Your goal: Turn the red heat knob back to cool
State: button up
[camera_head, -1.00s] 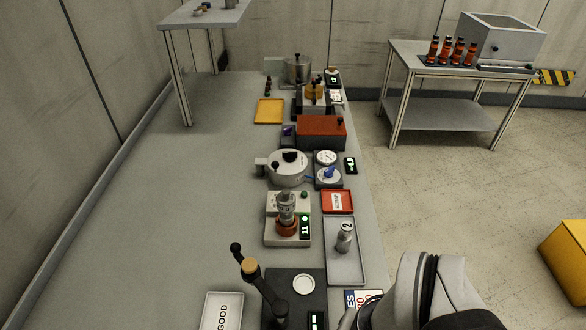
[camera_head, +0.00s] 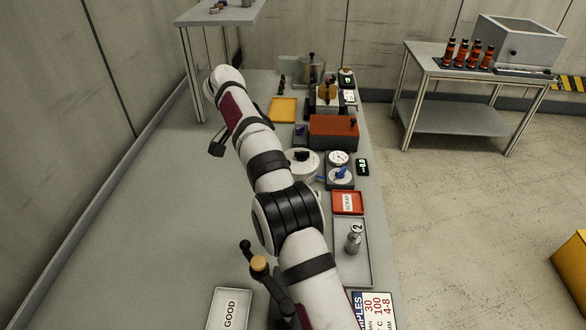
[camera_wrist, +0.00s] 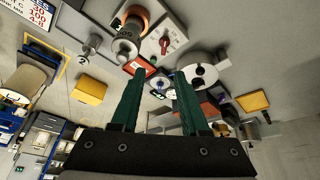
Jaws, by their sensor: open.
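The red knob (camera_wrist: 165,42) sits on the pale face of the heater unit (camera_wrist: 178,26), in the upper middle of the wrist view. Beside it a grey cylinder with an orange collar (camera_wrist: 126,48) stands on the same unit. In the head view my arm hides this unit and the knob. My gripper (camera_wrist: 159,75) has its two green fingers apart, with nothing held between them. The fingers point toward the row of devices, and the knob appears above the fingertips in the picture, clear of them.
A white round-lidded pot (camera_wrist: 203,70) and a gauge unit with a blue knob (camera_head: 341,174) are nearby. A red scrap tray (camera_head: 348,203) and a grey tray with a small can (camera_head: 353,240) lie along the right edge. The left table side is largely bare.

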jog(key=x, duration=1.1)
jog(key=a+x, duration=0.1)
jog(key=x, duration=0.4)
jog(key=shift+w+d+f, duration=0.15)
jog(key=shift+w+f, duration=0.15)
grip_shut()
